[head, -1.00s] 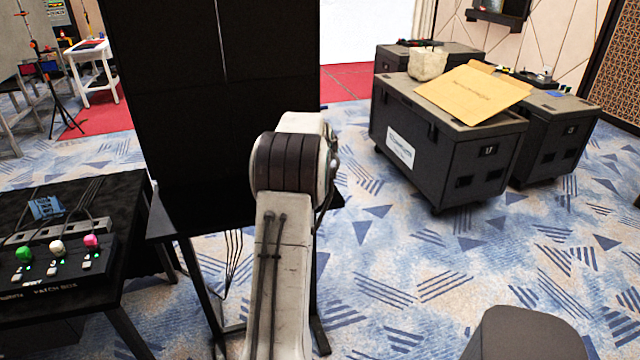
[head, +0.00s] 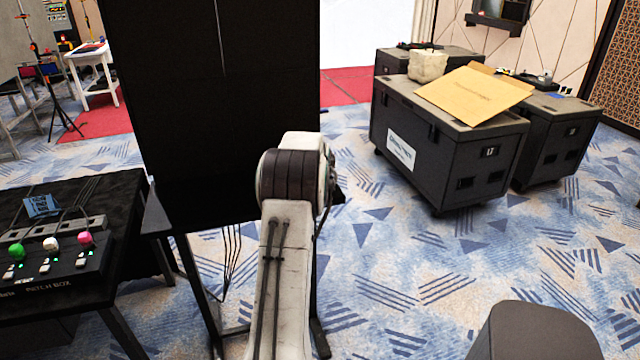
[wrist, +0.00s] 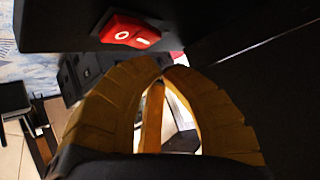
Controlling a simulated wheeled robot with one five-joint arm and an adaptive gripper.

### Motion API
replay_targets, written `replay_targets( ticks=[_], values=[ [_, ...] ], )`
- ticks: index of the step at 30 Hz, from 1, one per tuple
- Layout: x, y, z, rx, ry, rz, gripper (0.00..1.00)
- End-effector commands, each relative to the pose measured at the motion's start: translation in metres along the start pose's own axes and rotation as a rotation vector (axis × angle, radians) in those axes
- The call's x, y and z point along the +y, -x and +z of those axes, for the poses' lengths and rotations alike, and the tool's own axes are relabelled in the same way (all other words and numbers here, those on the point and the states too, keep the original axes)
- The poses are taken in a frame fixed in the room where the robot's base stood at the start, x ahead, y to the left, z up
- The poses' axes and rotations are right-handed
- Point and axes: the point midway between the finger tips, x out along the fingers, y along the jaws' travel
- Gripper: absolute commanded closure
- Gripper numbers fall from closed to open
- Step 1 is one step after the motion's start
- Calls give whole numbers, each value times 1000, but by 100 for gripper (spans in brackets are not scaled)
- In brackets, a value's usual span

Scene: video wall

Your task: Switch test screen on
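A red rocker switch (wrist: 130,31), marked O and I, is on the edge of a black housing (wrist: 200,12) in the wrist view. I cannot tell which side is pressed in. My gripper (wrist: 165,72) has tan ribbed fingers that meet at their tips, with nothing between them. The tips are just below the switch in the picture, apparently apart from it. In the head view, a tall black screen panel (head: 225,90) stands behind my arm and shows no picture. The gripper and the switch are hidden there.
A patch box (head: 55,262) with green, white and pink knobs sits on a black table at left. Black flight cases (head: 450,150) stand at right, with a cardboard folder (head: 473,93) on top. Patterned carpet (head: 400,280) between is clear.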

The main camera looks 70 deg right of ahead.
Motion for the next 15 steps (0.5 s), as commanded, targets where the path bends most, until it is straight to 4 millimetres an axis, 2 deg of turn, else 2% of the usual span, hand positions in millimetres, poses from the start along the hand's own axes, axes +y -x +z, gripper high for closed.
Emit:
replay_targets(
  ticks=[11,12,15],
  values=[
    [0,-1,1,0,0,0,100],
    [0,-1,1,0,0,0,95],
    [0,-1,1,0,0,0,100]
  ],
)
